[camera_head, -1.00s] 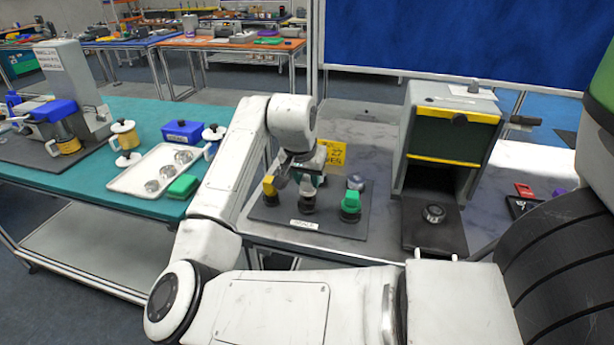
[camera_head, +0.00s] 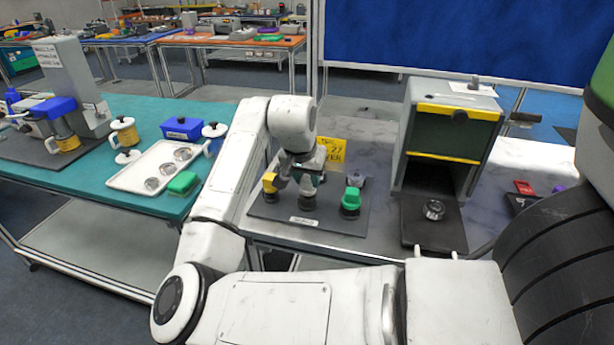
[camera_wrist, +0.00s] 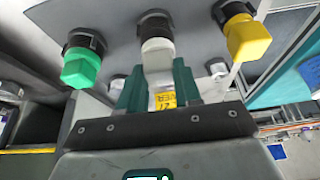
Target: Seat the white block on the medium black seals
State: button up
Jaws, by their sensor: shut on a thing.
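The white block (camera_wrist: 157,57) shows in the wrist view between the green fingers of my gripper (camera_wrist: 158,88). My gripper is shut on it. The black seals (camera_wrist: 155,24) are in line with the block at its far end; whether the block is fully seated on them cannot be told. In the head view my gripper (camera_head: 309,178) is over the middle black seals (camera_head: 308,203) on the dark mat, and hides most of the block.
A yellow block (camera_head: 270,182) on black seals stands left of my gripper, and a green block (camera_head: 350,198) on black seals stands right. A grey knob (camera_head: 356,179) is behind the green one. A grey box (camera_head: 450,130) stands farther right. A yellow sign (camera_head: 333,150) is behind.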

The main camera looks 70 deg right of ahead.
jog(key=shift+f, duration=0.75)
dwell(0.4)
jog(key=o, duration=1.4)
jog(key=shift+o, duration=0.2)
jog(key=shift+r, duration=0.1)
notch_tip(320, 180, up, 7)
jog(key=p, duration=0.6)
jog(key=shift+r+p, duration=0.15)
jog(key=shift+p, duration=0.2)
